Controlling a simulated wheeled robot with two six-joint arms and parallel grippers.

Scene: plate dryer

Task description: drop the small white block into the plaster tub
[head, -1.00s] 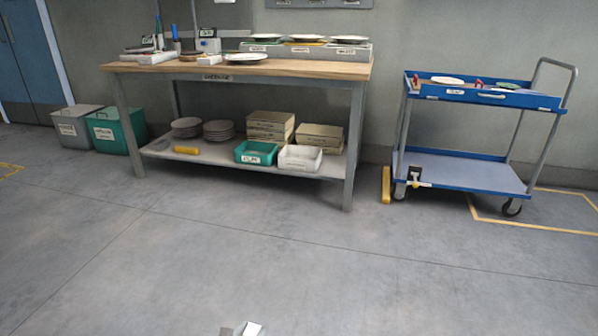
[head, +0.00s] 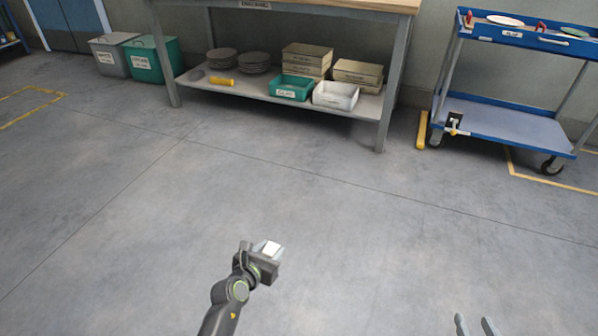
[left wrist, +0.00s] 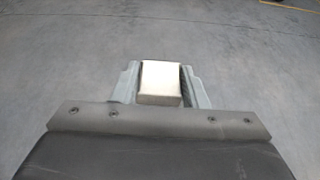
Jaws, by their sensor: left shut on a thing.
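My left gripper (head: 268,252) is shut on the small white block (head: 271,249), held out over open floor in the head view. In the left wrist view the block (left wrist: 161,82) sits between the two grey fingers. My right gripper (head: 475,326) shows only its two fingertips at the bottom edge, apart and with nothing between them. Two labelled bins stand on the floor at the far left, a grey bin (head: 115,67) and a green bin (head: 153,72), both with lids on. Their labels are too small to read surely, so I cannot tell which is the plaster tub.
A workbench (head: 389,80) stands against the wall. Its lower shelf holds plates (head: 222,56), stacked boxes (head: 305,59), a green tray (head: 291,88) and a white tray (head: 336,95). A blue trolley (head: 510,125) stands at the right. The floor between is clear.

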